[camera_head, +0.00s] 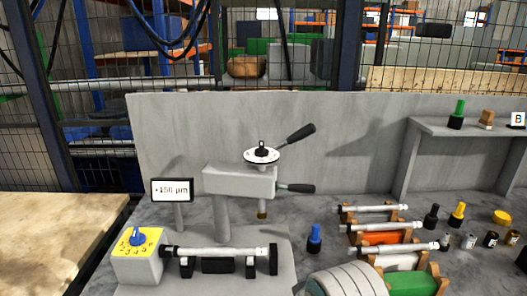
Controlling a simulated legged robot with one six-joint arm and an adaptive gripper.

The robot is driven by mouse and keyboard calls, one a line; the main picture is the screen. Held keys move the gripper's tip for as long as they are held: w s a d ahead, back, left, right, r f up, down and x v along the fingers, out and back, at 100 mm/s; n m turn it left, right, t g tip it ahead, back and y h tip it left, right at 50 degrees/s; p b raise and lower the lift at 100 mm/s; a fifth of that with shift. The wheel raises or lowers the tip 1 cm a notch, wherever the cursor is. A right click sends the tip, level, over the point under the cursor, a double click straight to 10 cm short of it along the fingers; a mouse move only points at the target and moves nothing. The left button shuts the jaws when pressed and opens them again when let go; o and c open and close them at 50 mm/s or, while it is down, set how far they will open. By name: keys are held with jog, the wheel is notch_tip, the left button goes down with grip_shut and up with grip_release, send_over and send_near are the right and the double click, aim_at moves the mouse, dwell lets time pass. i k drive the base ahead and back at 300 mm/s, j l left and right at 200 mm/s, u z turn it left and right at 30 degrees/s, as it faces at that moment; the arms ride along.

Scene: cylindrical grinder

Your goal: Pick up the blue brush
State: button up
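A small blue upright piece (314,236), which looks like the blue brush, stands on the grey mottled tabletop. It is right of the machine's base and left of the rack with rods. A wide darker lower part and a narrower top show. Nothing is seen touching it.
Similar black (431,217) and yellow (457,215) pieces stand right. A shelf (430,128) holds a green one.

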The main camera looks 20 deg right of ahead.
aim_at(315, 238)
jog(key=z, duration=0.85)
